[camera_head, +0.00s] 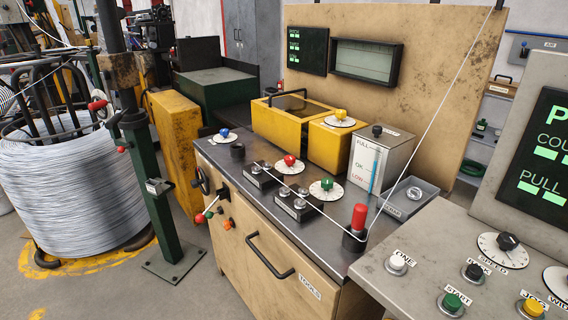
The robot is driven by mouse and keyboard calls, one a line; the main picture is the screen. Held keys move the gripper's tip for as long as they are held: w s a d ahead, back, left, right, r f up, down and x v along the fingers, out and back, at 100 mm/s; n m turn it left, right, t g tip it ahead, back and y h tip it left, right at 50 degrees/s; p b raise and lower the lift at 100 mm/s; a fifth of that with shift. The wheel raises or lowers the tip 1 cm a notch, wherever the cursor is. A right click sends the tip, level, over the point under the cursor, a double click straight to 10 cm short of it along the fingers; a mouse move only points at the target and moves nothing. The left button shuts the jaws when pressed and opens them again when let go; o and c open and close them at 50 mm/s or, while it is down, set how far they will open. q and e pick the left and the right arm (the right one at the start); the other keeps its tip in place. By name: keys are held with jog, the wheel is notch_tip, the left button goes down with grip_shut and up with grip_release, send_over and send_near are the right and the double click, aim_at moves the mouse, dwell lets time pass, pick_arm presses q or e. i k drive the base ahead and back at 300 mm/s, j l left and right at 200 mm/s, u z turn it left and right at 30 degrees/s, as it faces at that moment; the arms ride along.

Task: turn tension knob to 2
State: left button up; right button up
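Several knobs on white round dials stand on the wire machine's bench. A red knob (289,160) and a green knob (327,184) sit on the grey top beside small roller blocks. A blue knob (224,133) is at the bench's left end. A yellow knob (340,115) is on the yellow housing. A black knob (507,241) on the right console is labelled SPEED. I cannot read a tension label on any of them, and the dial numbers are too small to read. Neither of my grippers is in view.
A wire runs across the bench past a red-topped post (357,226) and up to the top right. A wire coil (70,185) and green post (153,190) are at left.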

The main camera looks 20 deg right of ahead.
aim_at(289, 160)
jog(key=z, duration=0.5)
jog(key=i+j+z, duration=0.2)
jog(key=z, duration=0.2)
jog(key=i+j+z, duration=0.15)
jog(key=j+z, duration=0.2)
jog(key=i+j+z, duration=0.1)
jog(key=j+z, duration=0.55)
jog(key=z, duration=0.15)
jog(key=i, duration=0.05)
